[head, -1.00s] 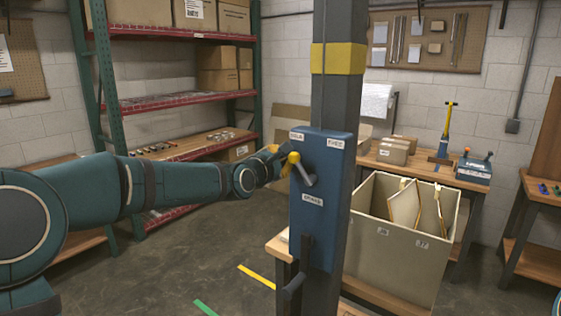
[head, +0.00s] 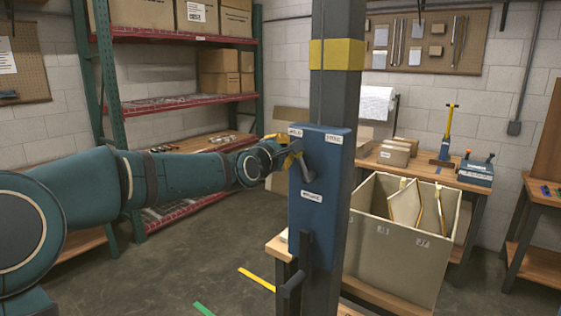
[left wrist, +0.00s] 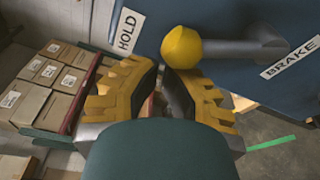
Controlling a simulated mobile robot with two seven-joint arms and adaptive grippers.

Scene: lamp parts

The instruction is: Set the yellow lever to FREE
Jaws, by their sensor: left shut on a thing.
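The lever (head: 304,168) has a grey shaft on a blue panel (head: 320,225) fixed to a grey post. It points up and left, toward the HOLD label (head: 295,132). The FREE label (head: 335,139) is at the panel's upper right and the BRAKE label (head: 311,196) below the lever. In the left wrist view the lever's yellow ball knob (left wrist: 182,47) sits at the fingertips of my left gripper (left wrist: 163,70), which is shut on it. In the head view that gripper (head: 289,149) partly hides the knob. My right gripper is out of view.
Shelving (head: 185,102) with boxes stands behind my left arm. The floor left of the post is open.

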